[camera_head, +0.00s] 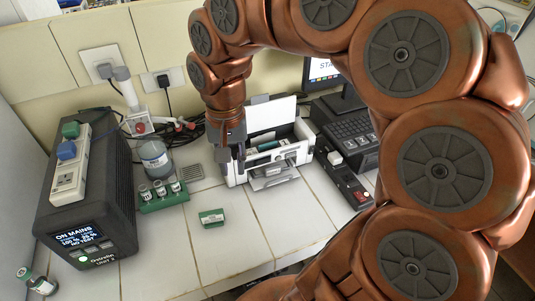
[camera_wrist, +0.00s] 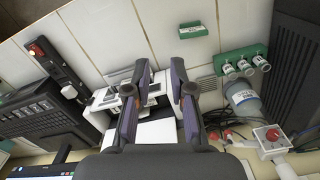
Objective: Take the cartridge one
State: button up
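A small green cartridge with a pale label (camera_head: 211,218) lies on the white tiled bench, in front of the open device. It also shows in the wrist view as a green block (camera_wrist: 192,30), beyond my fingertips. A white device with a raised lid (camera_head: 270,117) stands at the back, with a green item (camera_head: 268,146) inside it. I cannot tell which of these is cartridge one. My gripper (camera_head: 232,168) points down at the device's left front edge. In the wrist view my gripper (camera_wrist: 160,66) has its fingers apart with nothing held between them.
A green rack with several vials (camera_head: 163,195) and a bottle (camera_head: 155,160) stand left of the device. A keyboard (camera_head: 350,128) is at right.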

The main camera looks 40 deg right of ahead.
jog(key=w+d+f+m+b, duration=0.2)
jog(key=w+d+f+m, duration=0.1)
jog(key=w+d+m, duration=0.6)
jog(key=m+b, duration=0.2)
jog(key=m, duration=0.3)
send_over(269, 144)
jog(key=f, duration=0.5)
jog(key=shift+a+f, duration=0.15)
jog(key=shift+a, duration=0.05)
jog(key=shift+d+f+m, duration=0.2)
jog(key=shift+m, duration=0.2)
jog(key=shift+f, duration=0.3)
jog(key=shift+w+f+p, duration=0.2)
jog(key=shift+f+p, duration=1.65)
jog(key=shift+f, duration=1.65)
jog(key=shift+c, duration=0.4)
grip_shut()
